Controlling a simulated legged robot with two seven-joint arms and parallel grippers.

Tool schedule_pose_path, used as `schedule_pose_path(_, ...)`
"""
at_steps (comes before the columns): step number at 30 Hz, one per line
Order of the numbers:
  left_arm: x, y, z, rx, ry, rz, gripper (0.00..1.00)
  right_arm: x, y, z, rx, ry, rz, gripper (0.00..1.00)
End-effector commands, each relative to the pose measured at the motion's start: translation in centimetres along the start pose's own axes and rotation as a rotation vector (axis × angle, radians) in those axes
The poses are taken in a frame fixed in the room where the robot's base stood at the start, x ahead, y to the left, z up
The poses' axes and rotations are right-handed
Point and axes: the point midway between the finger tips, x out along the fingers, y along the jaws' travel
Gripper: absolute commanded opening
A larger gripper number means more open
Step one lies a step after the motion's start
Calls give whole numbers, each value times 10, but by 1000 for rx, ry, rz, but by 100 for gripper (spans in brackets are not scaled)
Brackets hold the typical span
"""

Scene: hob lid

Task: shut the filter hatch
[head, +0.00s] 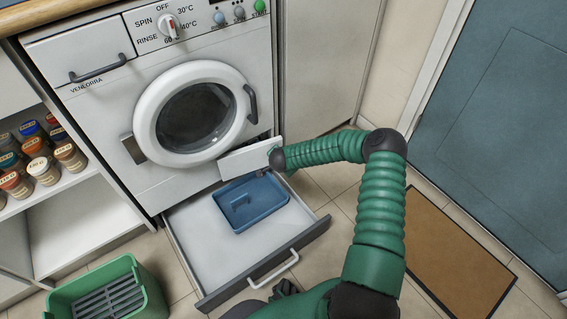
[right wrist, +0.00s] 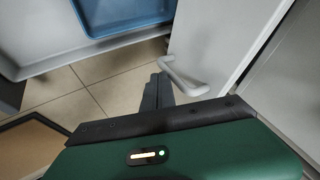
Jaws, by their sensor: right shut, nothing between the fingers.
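The filter hatch (head: 247,158) is a small white panel at the lower right of the washing machine (head: 95,118). It stands open, swung out from the front, with a dark gap behind it. In the right wrist view the white panel (right wrist: 215,45) carries a pale bar handle (right wrist: 187,79). My right gripper (right wrist: 160,87) is shut and empty, its dark fingers close beside the handle; contact cannot be told. In the head view my right gripper (head: 276,159) is at the hatch's right end, its fingers mostly hidden.
An open drawer (head: 195,240) holding a blue tray (head: 262,205) juts out below the hatch; the tray also shows in the wrist view (right wrist: 115,12). A green crate (head: 150,290) stands front left, jar shelves at left, a brown mat (head: 450,255) at right.

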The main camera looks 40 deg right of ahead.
Motion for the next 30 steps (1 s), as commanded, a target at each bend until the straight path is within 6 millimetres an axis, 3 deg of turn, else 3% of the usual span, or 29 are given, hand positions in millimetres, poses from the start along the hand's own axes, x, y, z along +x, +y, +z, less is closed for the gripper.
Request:
schedule_pose_path(7,-43,0,-10,0,0,0,48,2,-20,-11,-67,-34,-33,0)
schedule_pose_path(12,-67,0,-16,0,1,0,48,20,-35,-17,-148,-78,-75,0)
schedule_pose_path(19,-70,0,-16,0,0,0,48,30,-41,-18,-185,-96,-98,0)
schedule_pose_path(30,-71,0,-17,0,0,0,48,29,-43,-20,-185,-93,-102,0)
